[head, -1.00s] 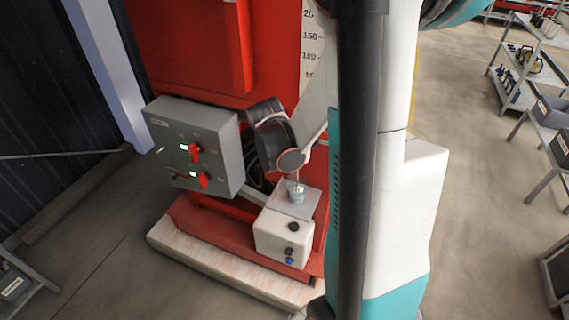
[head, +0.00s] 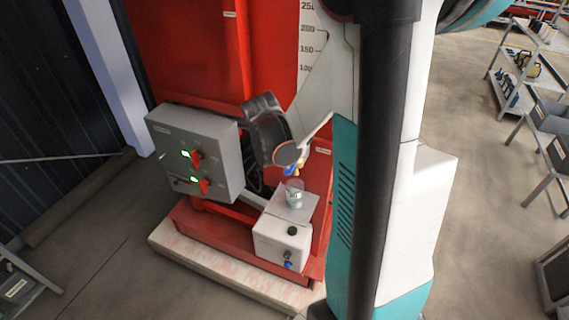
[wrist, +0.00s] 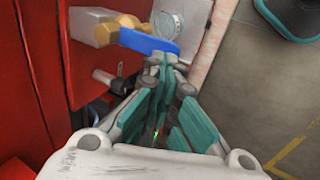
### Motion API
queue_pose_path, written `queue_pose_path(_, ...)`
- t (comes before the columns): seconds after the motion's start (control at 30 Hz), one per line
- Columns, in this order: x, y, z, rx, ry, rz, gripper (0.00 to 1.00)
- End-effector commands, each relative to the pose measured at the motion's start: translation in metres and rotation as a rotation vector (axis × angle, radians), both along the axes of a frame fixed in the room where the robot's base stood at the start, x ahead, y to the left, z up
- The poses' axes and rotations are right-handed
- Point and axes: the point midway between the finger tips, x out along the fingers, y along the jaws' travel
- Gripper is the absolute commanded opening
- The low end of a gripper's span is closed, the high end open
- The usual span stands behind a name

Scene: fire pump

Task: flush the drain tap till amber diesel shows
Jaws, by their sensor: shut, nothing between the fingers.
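The drain tap is a brass body (wrist: 118,29) with a blue lever (wrist: 150,43) in the wrist view. In the head view the tap (head: 292,169) shows as a small blue and yellow patch below my dark wrist. My gripper (wrist: 170,60) is shut and empty, its teal fingers close together. Its tips are by the lever's free end; I cannot tell whether they touch. A clear jar (head: 294,192) with pale bluish-grey contents stands below the tap; its round top (wrist: 168,17) shows in the wrist view. I see no amber, and no stream is clear.
The jar stands on a plate at a white box (head: 282,241). A grey control box (head: 190,150) with red switches and green lights is to the left. The red tank (head: 185,50) rises behind. The floor (head: 100,260) at lower left is open.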

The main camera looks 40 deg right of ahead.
Motion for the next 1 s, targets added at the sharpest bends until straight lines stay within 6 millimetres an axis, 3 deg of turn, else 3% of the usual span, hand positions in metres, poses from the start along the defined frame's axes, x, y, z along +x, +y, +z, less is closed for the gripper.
queue_pose_path(0.03, 0.001, 0.002, 0.015, 0.0, 0.0, 0.001, 0.0)
queue_pose_path(0.2, -0.003, 0.008, 0.046, 0.0, 0.0, 0.001, 0.0)
queue_pose_path(0.5, -0.006, 0.016, 0.091, 0.0, 0.0, 0.001, 0.0)
queue_pose_path(1.0, -0.007, 0.018, 0.101, 0.0, 0.0, 0.0, 0.0)
